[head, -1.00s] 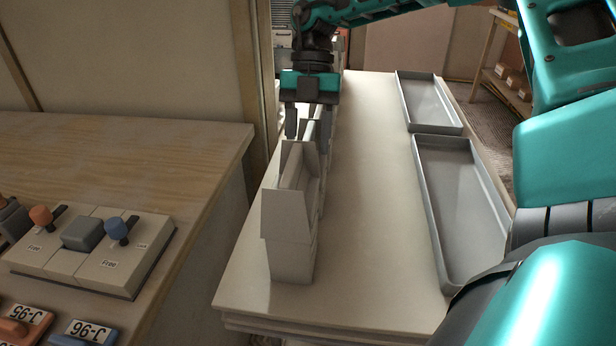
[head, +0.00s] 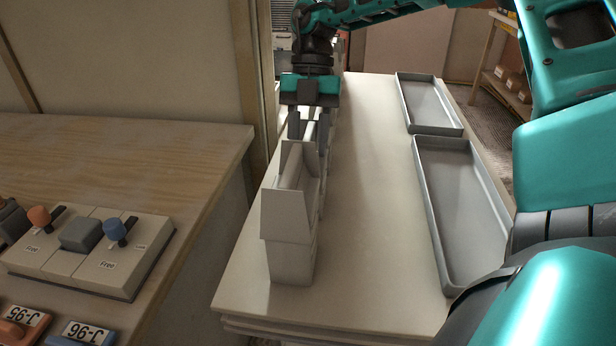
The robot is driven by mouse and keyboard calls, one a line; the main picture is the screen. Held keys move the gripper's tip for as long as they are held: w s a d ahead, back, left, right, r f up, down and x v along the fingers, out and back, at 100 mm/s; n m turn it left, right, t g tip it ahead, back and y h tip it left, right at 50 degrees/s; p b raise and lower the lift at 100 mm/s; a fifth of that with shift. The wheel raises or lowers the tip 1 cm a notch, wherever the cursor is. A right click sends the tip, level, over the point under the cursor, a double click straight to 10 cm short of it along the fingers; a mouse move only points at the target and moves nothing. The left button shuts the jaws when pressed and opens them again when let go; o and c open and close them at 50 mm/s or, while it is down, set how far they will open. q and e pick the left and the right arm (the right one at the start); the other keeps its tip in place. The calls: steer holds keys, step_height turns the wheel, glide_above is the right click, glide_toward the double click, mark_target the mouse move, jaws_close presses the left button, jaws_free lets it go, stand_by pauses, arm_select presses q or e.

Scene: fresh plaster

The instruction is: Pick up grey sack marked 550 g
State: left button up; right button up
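I cannot make out a grey sack or a 550 g mark in the head view. My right gripper (head: 309,133), on the arm coming in from the right, points down over the far left part of the pale table. Its two fingers are apart, just behind a white open-topped box-like holder (head: 290,225). The holder hides the fingertips, and pale shapes show between and behind the fingers. I cannot tell whether they hold anything. My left gripper is not in view.
Two empty grey trays (head: 428,193) (head: 405,100) lie along the right side of the pale table (head: 365,230). The table's middle is clear. A wooden bench (head: 190,150) at left carries a control panel (head: 115,262) with knobs. A wall panel (head: 130,60) stands behind it.

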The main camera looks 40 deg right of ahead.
jaws_close()
stand_by(0.3)
steer(key=shift+r, duration=0.15)
